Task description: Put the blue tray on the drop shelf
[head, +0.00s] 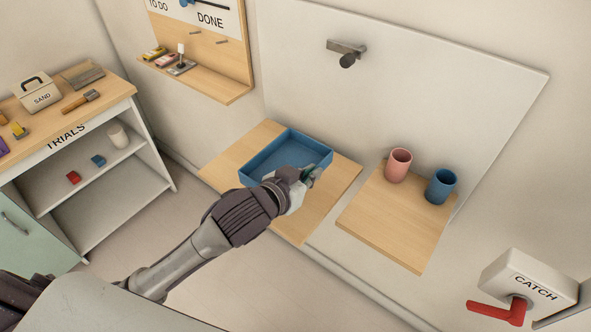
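The blue tray (290,145) is an open, shallow rectangular box. It rests on the left wooden wall shelf (235,150) and appears empty, with its near side partly hidden by my arm. My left gripper (309,174) is at the tray's near right side, over the wooden board. It overlaps the tray's edge in the picture; its fingers are small and partly hidden, so I cannot tell whether they grip the rim. My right gripper is not in view. No shelf in view is labelled as the drop shelf.
A right wooden shelf (385,225) holds a pink cup (398,165) and a blue cup (441,186). A CATCH box with a red lever (500,310) is at lower right. A spout-like fixture (347,53) is above. A TRIALS cabinet (90,125) stands at left.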

